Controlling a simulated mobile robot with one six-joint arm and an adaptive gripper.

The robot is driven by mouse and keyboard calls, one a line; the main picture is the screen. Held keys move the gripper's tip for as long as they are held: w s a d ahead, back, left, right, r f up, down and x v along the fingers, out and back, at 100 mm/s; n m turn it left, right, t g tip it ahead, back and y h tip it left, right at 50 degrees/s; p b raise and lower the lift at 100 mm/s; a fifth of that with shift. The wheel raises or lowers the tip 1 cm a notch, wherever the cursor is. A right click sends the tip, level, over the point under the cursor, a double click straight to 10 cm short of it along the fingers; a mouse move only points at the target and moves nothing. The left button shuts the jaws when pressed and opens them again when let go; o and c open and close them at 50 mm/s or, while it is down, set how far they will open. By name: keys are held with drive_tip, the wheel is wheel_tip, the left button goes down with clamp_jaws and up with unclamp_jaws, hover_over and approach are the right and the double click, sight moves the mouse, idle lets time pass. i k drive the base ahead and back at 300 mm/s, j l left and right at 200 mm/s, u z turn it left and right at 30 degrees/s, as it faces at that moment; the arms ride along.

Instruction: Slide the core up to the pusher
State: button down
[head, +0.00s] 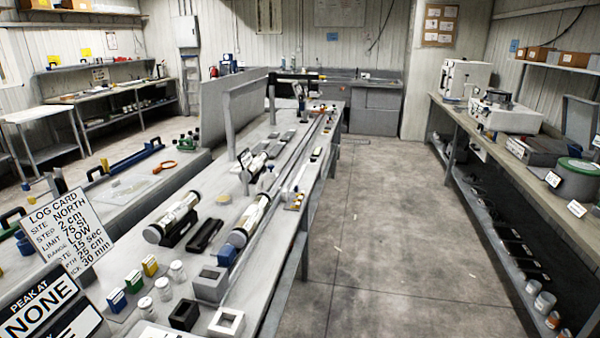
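A pale, greenish core liner (250,219) with a dark band lies lengthwise on the bench, in line with a long rail (308,150). A blue block (228,256) sits at its near end; whether this is the pusher, and whether it touches the liner, I cannot tell. A second similar liner (180,212) with a silver near end rests on a black cradle (180,229) to the left. A third, smaller-looking one (257,163) lies farther back. My gripper is not recognisable in this view.
A dark overhead fixture (292,77) stands over the far end of the rail. Small bottles (162,289), coloured blocks (133,281) and square holders (211,283) crowd the near bench. A log card (68,230) stands at left.

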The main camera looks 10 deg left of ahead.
sight(239, 235)
drive_tip(key=i, duration=1.95)
drive_tip(key=i+j+u, duration=0.15)
drive_tip(key=i+u, duration=0.7)
drive_tip(key=i+l+u, duration=0.1)
drive_tip(key=i+u, duration=0.3)
drive_tip(key=i+l+u, duration=0.2)
drive_tip(key=u, duration=0.25)
drive_tip(key=i+u, duration=0.2)
drive_tip(key=i, duration=0.05)
